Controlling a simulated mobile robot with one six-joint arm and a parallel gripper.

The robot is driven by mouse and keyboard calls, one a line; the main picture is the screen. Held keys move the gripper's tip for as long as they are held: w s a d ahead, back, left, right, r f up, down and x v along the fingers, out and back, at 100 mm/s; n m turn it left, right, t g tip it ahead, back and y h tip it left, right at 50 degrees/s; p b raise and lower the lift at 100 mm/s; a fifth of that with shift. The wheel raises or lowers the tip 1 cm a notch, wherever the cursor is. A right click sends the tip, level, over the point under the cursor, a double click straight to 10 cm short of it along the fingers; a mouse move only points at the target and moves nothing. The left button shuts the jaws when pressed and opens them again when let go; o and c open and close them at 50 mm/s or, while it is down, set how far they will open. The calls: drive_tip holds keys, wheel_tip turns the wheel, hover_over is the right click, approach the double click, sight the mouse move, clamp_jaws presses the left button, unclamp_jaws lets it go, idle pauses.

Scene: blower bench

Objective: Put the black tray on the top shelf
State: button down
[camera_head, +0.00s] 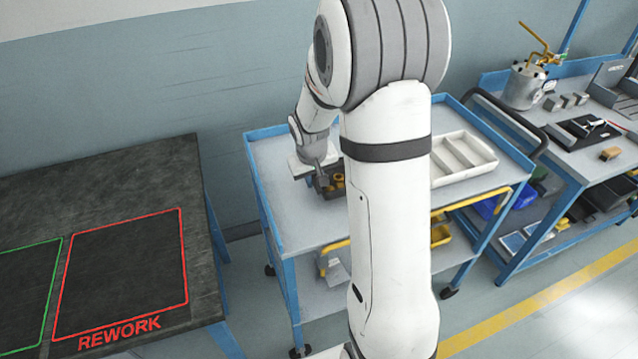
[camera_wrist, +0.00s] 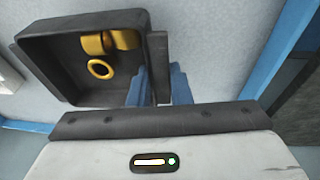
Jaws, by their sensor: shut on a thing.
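The black tray (camera_head: 329,191) shows at the blue cart's top shelf (camera_head: 306,228), partly hidden behind my arm. I cannot tell whether it rests on the shelf or is just above it. In the wrist view the black tray (camera_wrist: 65,65) holds yellow ring-shaped parts (camera_wrist: 101,69).
A white divided tray (camera_head: 463,158) is on the same shelf, to the right. A dark table (camera_head: 30,195) with a red REWORK outline stands at left. A bench (camera_head: 560,170) with a metal pot (camera_head: 525,85) stands at right. The shelf's front left is bare.

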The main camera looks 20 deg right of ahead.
sight(315, 196)
drive_tip(key=shift+s+a+f, duration=0.1)
drive_tip(key=shift+f, duration=1.75)
drive_tip(key=shift+f, duration=0.2)
drive_tip(key=c, duration=1.3)
unclamp_jaws()
drive_tip(key=shift+r, duration=0.1)
drive_tip(key=shift+r, duration=0.5)
drive_tip(key=v, duration=1.1)
drive_tip(key=shift+y, duration=0.7)
drive_tip(key=s+a+r, duration=0.2)
drive_tip(key=s, duration=0.5)
drive_tip(key=s+a+r, duration=0.1)
drive_tip(key=s+r, duration=0.1)
drive_tip(key=s, duration=0.5)
drive_tip(key=s+a+r, duration=0.2)
drive_tip(key=s, duration=0.5)
drive_tip(key=shift+s+a+r, duration=0.3)
drive_tip(key=shift+s, duration=0.05)
